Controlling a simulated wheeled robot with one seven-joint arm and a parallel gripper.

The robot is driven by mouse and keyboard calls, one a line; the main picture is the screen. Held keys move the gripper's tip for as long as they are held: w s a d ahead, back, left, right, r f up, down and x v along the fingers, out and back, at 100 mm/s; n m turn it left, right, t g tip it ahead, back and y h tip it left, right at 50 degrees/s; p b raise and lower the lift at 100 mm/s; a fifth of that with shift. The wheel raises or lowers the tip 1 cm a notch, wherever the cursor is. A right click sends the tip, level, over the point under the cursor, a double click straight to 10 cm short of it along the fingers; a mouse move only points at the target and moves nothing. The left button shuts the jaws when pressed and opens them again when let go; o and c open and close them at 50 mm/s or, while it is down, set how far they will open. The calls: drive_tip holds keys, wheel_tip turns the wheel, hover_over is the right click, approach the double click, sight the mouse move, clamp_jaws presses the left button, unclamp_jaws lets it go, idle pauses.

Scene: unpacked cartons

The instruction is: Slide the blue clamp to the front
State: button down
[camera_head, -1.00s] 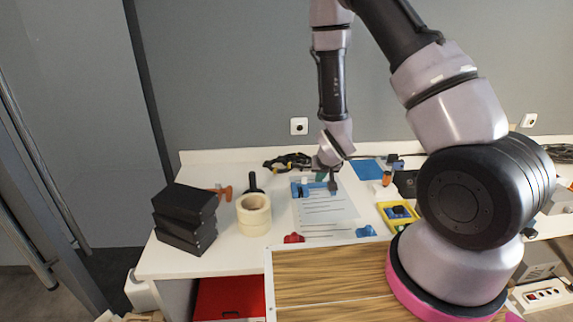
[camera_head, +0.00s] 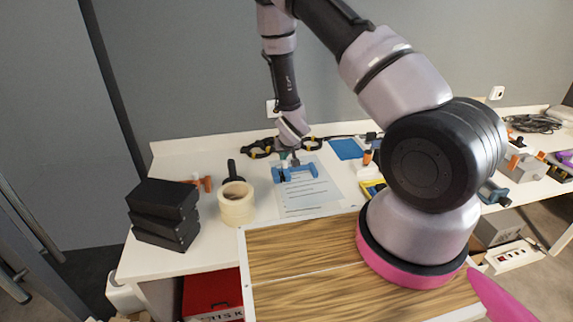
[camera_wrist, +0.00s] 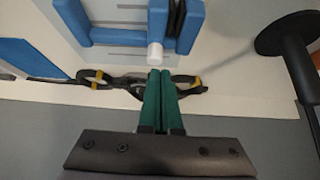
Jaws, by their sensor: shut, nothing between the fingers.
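The blue clamp (camera_head: 300,172) lies on the far part of a white printed sheet (camera_head: 312,193) on the white table. In the wrist view the blue clamp (camera_wrist: 118,37) fills the top middle, with a white round tip pointing at my fingers. My gripper (camera_head: 295,160) is at the clamp's far side, close to the tabletop. In the wrist view the green fingers of my gripper (camera_wrist: 160,76) are together and empty, just short of the white tip. I cannot tell whether they touch it.
A tape-roll stack (camera_head: 237,204) and black boxes (camera_head: 163,213) stand left of the sheet. A blue sheet (camera_head: 345,149) lies to its right. The near part of the sheet looks clear, up to my wooden top.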

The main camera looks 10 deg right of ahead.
drive_tip(key=shift+w+f, duration=0.3)
drive_tip(key=shift+f, duration=0.3)
drive_tip(key=shift+s+f, duration=0.1)
drive_tip(key=shift+f, duration=0.1)
drive_tip(key=shift+s, duration=0.1)
